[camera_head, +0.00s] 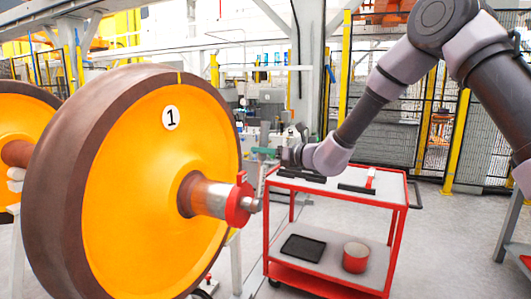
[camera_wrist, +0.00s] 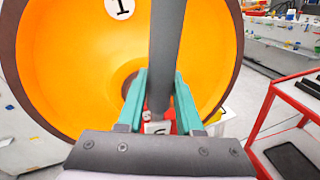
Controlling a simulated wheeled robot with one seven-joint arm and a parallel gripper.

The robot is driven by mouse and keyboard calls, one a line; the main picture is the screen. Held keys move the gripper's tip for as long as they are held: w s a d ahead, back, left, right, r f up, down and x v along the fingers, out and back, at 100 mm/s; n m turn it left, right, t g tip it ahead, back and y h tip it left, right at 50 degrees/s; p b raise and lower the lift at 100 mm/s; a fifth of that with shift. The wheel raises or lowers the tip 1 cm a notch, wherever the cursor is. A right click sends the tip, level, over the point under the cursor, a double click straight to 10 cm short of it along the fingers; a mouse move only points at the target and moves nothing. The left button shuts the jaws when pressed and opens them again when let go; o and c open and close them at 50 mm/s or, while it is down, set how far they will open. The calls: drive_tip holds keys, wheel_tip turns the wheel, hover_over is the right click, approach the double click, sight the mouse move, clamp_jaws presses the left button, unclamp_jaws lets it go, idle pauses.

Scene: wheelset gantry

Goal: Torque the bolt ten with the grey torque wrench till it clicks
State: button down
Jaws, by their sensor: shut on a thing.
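The wheelset's orange wheel (camera_head: 150,180), marked 1, fills the left of the head view. Its axle stub ends in a red cap (camera_head: 238,204). My gripper (camera_head: 264,153), with teal fingers, is beside the axle end, a little above it. In the wrist view my gripper (camera_wrist: 160,80) is shut on a long dark grey bar, the grey torque wrench (camera_wrist: 166,40). In the head view the wrench (camera_head: 262,182) runs down from the fingers to the axle end. The red cap (camera_wrist: 172,127) is partly hidden behind it. I cannot make out bolt ten or whether the wrench sits on it.
A red cart (camera_head: 335,191) stands right of the axle, below my arm. Dark tools and a red-handled tool (camera_head: 370,178) lie on its top. Its lower shelf holds a black tray (camera_head: 303,248) and a red bin (camera_head: 355,258). Yellow-framed fencing stands behind. Floor right of the cart is clear.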

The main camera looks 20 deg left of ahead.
drive_tip(key=shift+s+r+n, duration=0.25)
drive_tip(key=shift+s+n, duration=0.15)
drive_tip(key=shift+s, duration=0.1)
drive_tip(key=shift+s, duration=0.1)
drive_tip(key=s+n, duration=0.1)
drive_tip(key=s+n+y, duration=0.1)
drive_tip(key=s, duration=0.1)
drive_tip(key=shift+s+a+r, duration=0.15)
drive_tip(key=shift+s+r, duration=0.05)
drive_tip(key=shift+s, duration=0.1)
drive_tip(key=shift+a, duration=0.2)
